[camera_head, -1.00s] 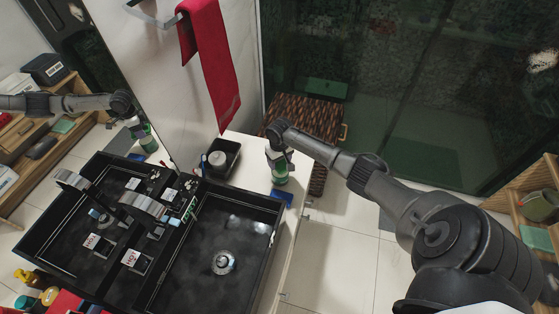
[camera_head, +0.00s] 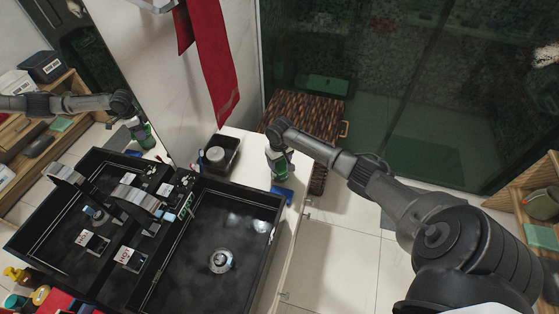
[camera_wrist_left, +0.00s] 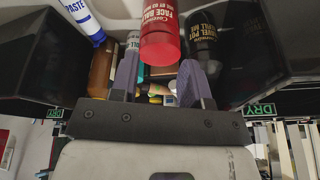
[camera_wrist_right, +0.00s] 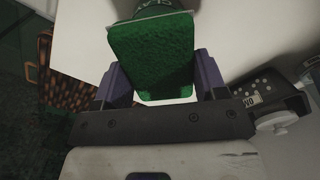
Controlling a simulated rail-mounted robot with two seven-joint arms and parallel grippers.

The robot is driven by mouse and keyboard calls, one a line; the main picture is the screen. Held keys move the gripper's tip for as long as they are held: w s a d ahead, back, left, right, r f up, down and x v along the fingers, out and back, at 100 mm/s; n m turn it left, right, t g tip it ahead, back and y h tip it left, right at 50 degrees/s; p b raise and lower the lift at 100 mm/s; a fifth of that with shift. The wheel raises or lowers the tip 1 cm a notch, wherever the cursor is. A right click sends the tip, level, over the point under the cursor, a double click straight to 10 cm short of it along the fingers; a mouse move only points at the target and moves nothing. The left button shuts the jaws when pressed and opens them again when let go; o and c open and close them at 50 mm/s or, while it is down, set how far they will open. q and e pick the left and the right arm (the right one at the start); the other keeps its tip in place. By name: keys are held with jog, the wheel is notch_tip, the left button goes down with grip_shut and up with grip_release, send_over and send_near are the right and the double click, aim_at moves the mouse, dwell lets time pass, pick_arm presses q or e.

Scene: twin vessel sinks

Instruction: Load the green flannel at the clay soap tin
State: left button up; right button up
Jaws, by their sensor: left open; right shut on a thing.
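A fuzzy green pad, which I take to be the green flannel (camera_wrist_right: 152,50), fills the space between the fingers of my right gripper (camera_wrist_right: 156,85), which is shut on it. Just beyond it is a dark green round container (camera_wrist_right: 165,5) with pale lettering, mostly hidden; I cannot tell whether it is the clay soap tin or whether the pad touches it. In the head view my right gripper (camera_head: 277,154) is over the counter beside the right basin, with green below it. My left gripper (camera_wrist_left: 160,78) shows only in its wrist view, open, facing toiletries.
Black twin basins (camera_head: 220,225) fill the lower left. A blue item (camera_head: 283,196) lies near the counter edge, and a black caddy (camera_head: 221,155) stands left of my right gripper. A red face balm jar (camera_wrist_left: 160,35) is beyond my left gripper.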

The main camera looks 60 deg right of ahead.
jog(key=shift+f, duration=0.2)
dwell(0.4)
jog(key=shift+f, duration=0.3)
dwell(0.3)
dwell(0.7)
jog(key=shift+f, duration=0.1)
dwell(0.8)
dwell(0.5)
notch_tip(320, 180, up, 3)
jog(key=p, duration=0.4)
notch_tip(320, 180, up, 4)
jog(key=p, duration=0.4)
jog(key=shift+p, duration=0.4)
